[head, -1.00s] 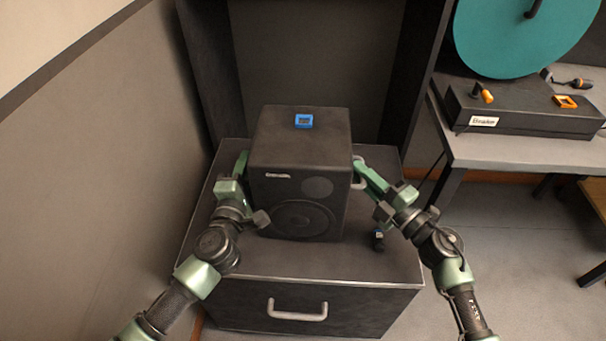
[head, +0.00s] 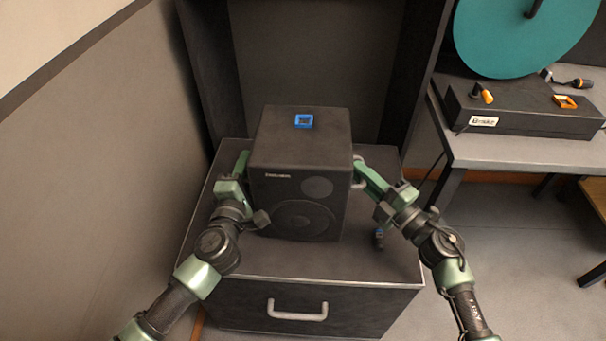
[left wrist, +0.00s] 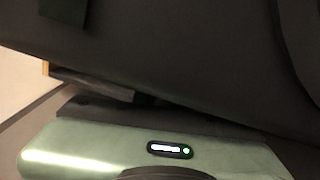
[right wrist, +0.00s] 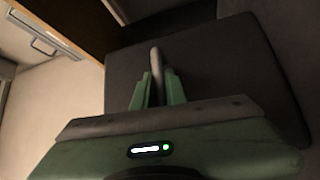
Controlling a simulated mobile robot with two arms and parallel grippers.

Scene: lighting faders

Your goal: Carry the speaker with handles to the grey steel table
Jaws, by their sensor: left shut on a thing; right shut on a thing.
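The speaker (head: 300,150) is a dark box with a round driver on its front. It sits on the dark cabinet top (head: 370,262), between my two grippers. My right gripper (head: 360,170) is shut on the grey handle on the speaker's right side; the right wrist view shows the handle (right wrist: 156,68) between the fingers. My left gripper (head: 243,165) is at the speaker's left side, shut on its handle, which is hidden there. In the left wrist view the speaker's dark side (left wrist: 190,50) fills most of the picture. A grey table (head: 500,152) stands at the right.
A small blue object (head: 303,121) lies on the speaker's top. The grey table bears a dark box (head: 530,122) with a teal disc (head: 520,40), an orange-handled item and a screwdriver (head: 578,84). A wall (head: 110,170) is close on the left. Dark uprights stand behind the speaker.

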